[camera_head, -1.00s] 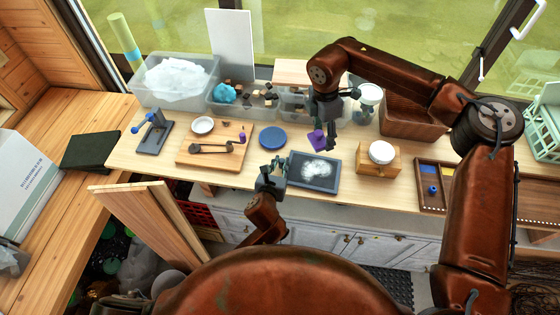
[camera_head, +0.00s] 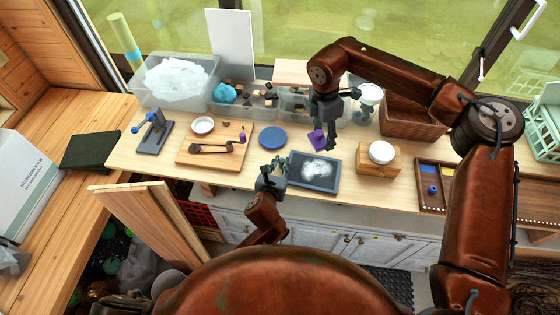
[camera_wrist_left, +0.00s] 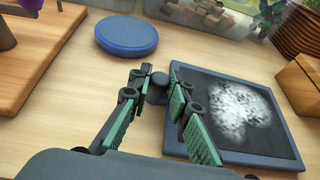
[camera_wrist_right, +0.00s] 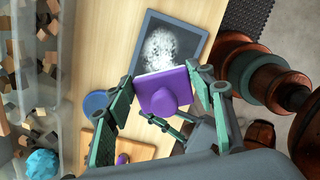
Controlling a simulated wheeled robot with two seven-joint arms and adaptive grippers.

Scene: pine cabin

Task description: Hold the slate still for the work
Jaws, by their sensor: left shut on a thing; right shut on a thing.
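The slate (camera_head: 325,184) lies flat on the worktop, a dark framed board with a cloudy white chalk patch in its middle. My left gripper (camera_head: 280,170) is at its left edge. In the left wrist view its fingers (camera_wrist_left: 160,88) are shut on a small dark knob (camera_wrist_left: 157,87) beside the slate's edge (camera_wrist_left: 215,148). My right gripper (camera_head: 326,122) is shut on a purple block (camera_head: 316,139), held near the slate's far edge. In the right wrist view the purple block (camera_wrist_right: 165,92) covers part of the slate (camera_wrist_right: 185,22); whether they touch cannot be told.
A blue disc (camera_head: 272,138) lies behind the slate. A wooden board (camera_head: 189,157) with a dark tool is to the left. A wooden block with a white round top (camera_head: 381,152) stands to the right, then a divided tray (camera_head: 433,207). Clear bins line the back.

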